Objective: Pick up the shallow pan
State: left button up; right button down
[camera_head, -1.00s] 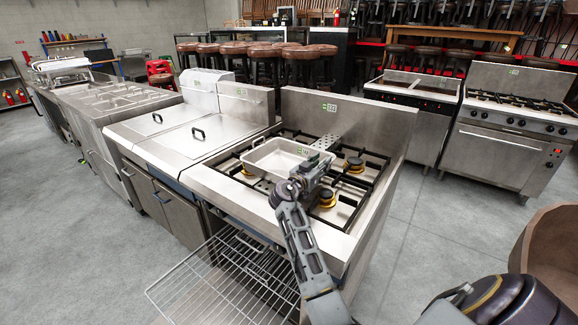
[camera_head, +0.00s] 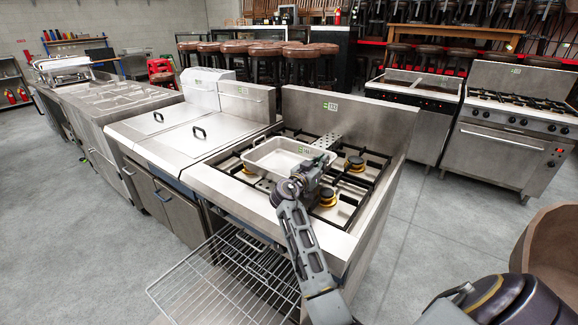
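The shallow pan (camera_head: 262,160) is a pale metal rectangular pan with a loop handle at its left end and a small label inside. It sits on the black grates of the gas cooktop (camera_head: 215,178). My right gripper (camera_head: 325,164) is at the pan's right end, at or very close to the rim. Its fingertips are dark, small and partly hidden, so I cannot tell whether they are open or closed on the rim. My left gripper is not in view.
Burners with yellow rings (camera_head: 355,163) stand right of the pan. A tall steel backsplash (camera_head: 350,120) rises behind. A wire rack (camera_head: 225,285) juts out low in front. Lidded fryers (camera_head: 180,140) adjoin on the left. A brown rounded object (camera_head: 550,255) is at the right edge.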

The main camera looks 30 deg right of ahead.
jog(key=shift+r, duration=0.85)
notch_tip(320, 180, up, 3)
jog(key=shift+r, duration=0.1)
notch_tip(320, 180, up, 3)
jog(key=shift+r, duration=1.15)
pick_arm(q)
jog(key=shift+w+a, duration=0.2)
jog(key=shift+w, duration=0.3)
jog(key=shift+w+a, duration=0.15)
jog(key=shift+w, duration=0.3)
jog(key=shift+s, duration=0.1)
